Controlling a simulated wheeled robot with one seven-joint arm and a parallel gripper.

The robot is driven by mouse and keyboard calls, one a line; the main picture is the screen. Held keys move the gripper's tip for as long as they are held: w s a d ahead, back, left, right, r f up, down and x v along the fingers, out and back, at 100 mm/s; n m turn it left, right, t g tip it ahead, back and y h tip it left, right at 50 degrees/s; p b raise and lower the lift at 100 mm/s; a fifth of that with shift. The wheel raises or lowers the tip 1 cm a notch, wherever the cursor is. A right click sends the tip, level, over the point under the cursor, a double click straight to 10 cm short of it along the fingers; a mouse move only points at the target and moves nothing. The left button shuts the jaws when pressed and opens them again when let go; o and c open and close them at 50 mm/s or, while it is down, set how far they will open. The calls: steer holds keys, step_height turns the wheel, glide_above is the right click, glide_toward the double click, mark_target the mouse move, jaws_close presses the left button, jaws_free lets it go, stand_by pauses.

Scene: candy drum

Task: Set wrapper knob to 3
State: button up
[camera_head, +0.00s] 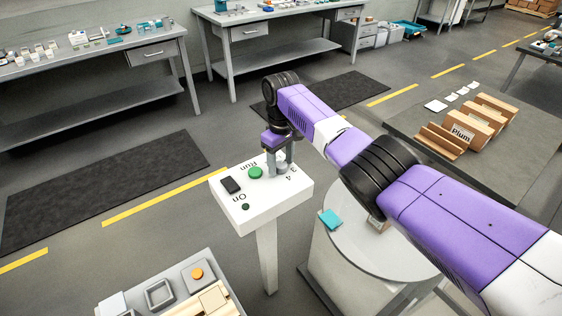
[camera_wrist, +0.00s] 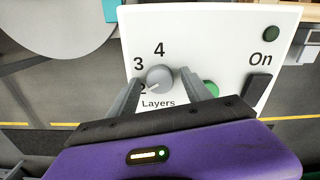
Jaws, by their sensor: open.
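The grey round knob (camera_wrist: 160,79) sits on the white control panel (camera_wrist: 225,40), above the word Layers. The numbers 3 and 4 show at its left and top, and a partly covered 2 lies at its lower left. A pale mark on the knob seems to point lower left, toward the 2. My gripper (camera_wrist: 161,76) is open, one finger on each side of the knob; I cannot tell whether they touch it. In the head view my gripper (camera_head: 279,165) points down at the right part of the panel (camera_head: 262,204), largely covering the knob.
The panel also has a green Run button (camera_head: 255,172), a black switch (camera_head: 230,185) and a small dark green light (camera_head: 245,207) by On. A round white table (camera_head: 405,262) with a teal piece (camera_head: 330,219) stands close at the right. Grey modules (camera_head: 160,293) stand at the front left.

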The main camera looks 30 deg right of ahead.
jaws_close()
steer(key=shift+m, duration=0.4)
steer(key=m+p, duration=0.1)
steer(key=m, duration=0.4)
steer(key=shift+p, duration=0.35)
steer(key=m, duration=0.6)
steer(key=shift+r, duration=0.1)
stand_by(0.3)
jaws_free()
